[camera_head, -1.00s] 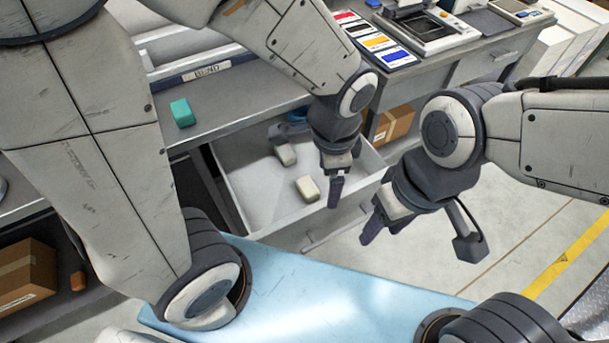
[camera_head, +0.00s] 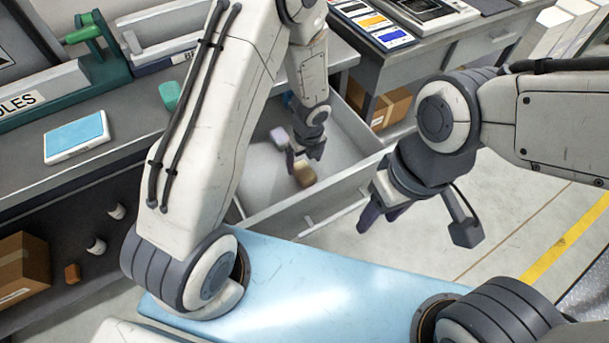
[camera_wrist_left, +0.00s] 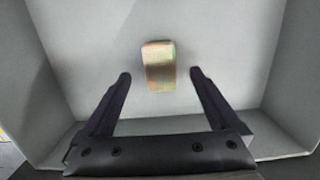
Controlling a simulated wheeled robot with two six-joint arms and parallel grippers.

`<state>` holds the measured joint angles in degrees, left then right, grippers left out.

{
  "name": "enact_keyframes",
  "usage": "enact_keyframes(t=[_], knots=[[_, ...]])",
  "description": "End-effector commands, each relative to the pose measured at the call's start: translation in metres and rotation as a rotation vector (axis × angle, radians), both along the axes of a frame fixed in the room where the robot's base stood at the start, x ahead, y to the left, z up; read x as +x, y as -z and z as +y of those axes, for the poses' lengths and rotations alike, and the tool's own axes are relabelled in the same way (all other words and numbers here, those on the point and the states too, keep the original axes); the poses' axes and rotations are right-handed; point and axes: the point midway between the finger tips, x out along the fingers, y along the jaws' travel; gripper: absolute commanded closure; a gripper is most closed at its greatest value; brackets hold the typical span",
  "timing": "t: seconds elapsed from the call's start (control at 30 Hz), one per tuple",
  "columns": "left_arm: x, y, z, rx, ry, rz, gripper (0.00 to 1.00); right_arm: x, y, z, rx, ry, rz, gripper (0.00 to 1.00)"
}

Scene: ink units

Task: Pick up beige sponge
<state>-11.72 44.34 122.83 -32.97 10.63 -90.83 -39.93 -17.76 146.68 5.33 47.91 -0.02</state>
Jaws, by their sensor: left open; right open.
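The beige sponge (camera_head: 304,174) lies on the floor of the open grey drawer (camera_head: 338,197). In the left wrist view the sponge (camera_wrist_left: 159,66) looks tan with blurred reddish and greenish tints. My left gripper (camera_head: 305,156) is inside the drawer beside the sponge, pointing down. In the left wrist view its two fingers (camera_wrist_left: 160,76) are apart, and the sponge shows between and just beyond the tips, with nothing gripped. My right gripper (camera_head: 383,213) is open and empty, outside the drawer to its right.
A teal block (camera_head: 170,95) and a light-blue pad (camera_head: 76,136) are on the bench. Drawer walls enclose the left gripper. A light-blue surface (camera_head: 310,285) lies in front; cardboard boxes (camera_head: 384,112) sit under the right-hand table.

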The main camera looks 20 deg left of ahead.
Motion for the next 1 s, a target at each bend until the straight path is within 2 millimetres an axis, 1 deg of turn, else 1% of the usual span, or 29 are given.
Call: enact_keyframes(t=[0.2,0.3,0.4,0.63,0.67,0.7,0.77,0.8,0.87,0.9,1.0], knots=[[-0.001,0.036,0.0,0.001,0.001,0.003,0.05,0.0,0.024,0.0,0.0,0.0,0.0,0.47],[0.001,0.047,0.001,0.0,0.0,0.003,0.05,0.0,0.03,0.0,0.0,0.0,0.0,0.47],[0.002,0.052,0.001,-0.002,-0.001,0.001,0.05,0.0,0.032,0.0,0.0,0.0,0.0,0.47],[0.002,0.05,0.002,-0.002,-0.002,0.001,0.05,0.0,0.031,0.0,0.0,0.0,0.0,0.47],[0.002,0.05,0.002,-0.001,-0.001,0.002,0.13,0.0,0.031,0.0,0.0,0.0,0.0,0.47],[0.002,0.05,0.002,-0.001,-0.001,0.002,0.28,0.0,0.031,0.0,0.0,0.0,0.0,0.47],[0.002,0.05,0.002,-0.001,-0.001,0.002,0.51,0.0,0.031,0.0,0.0,0.0,0.0,0.47],[0.002,0.05,0.002,-0.001,-0.001,0.002,0.66,0.0,0.031,0.0,0.0,0.0,0.0,0.47],[0.002,0.05,0.002,-0.001,-0.001,0.002,0.89,0.0,0.031,0.0,0.0,0.0,0.0,0.47],[0.002,0.05,0.002,-0.001,-0.001,0.002,0.94,0.0,0.031,0.0,0.0,0.0,0.0,0.47],[0.002,0.05,0.002,-0.001,-0.001,0.002,0.94,0.0,0.031,0.0,0.0,0.0,0.0,0.47]])
